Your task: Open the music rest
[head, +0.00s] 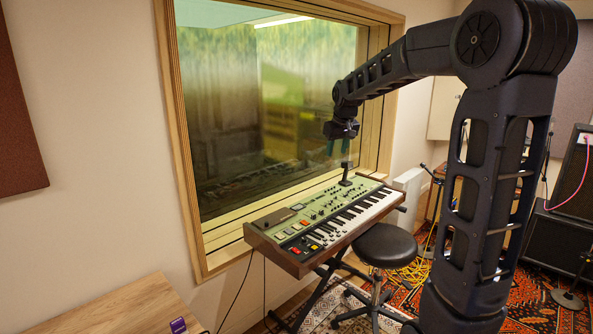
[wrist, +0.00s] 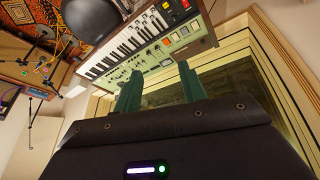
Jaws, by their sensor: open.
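The green keyboard (head: 312,229) with wooden end cheeks stands on a folding stand below the window. It also shows, turned around, at the top of the wrist view (wrist: 150,50). A dark flat panel (head: 277,217) lies on its top at the left end. I cannot tell which of these is the music rest. My gripper (head: 338,147) is open and empty, pointing down above the back of the keyboard, apart from it. Its green fingers (wrist: 158,88) are spread in the wrist view.
The window (head: 265,105) and its wooden frame rise close behind the keyboard. A round black stool (head: 385,244) stands in front. A wooden table (head: 125,308) is at lower left, amplifiers (head: 560,235) at the right. Cables lie on the patterned rug.

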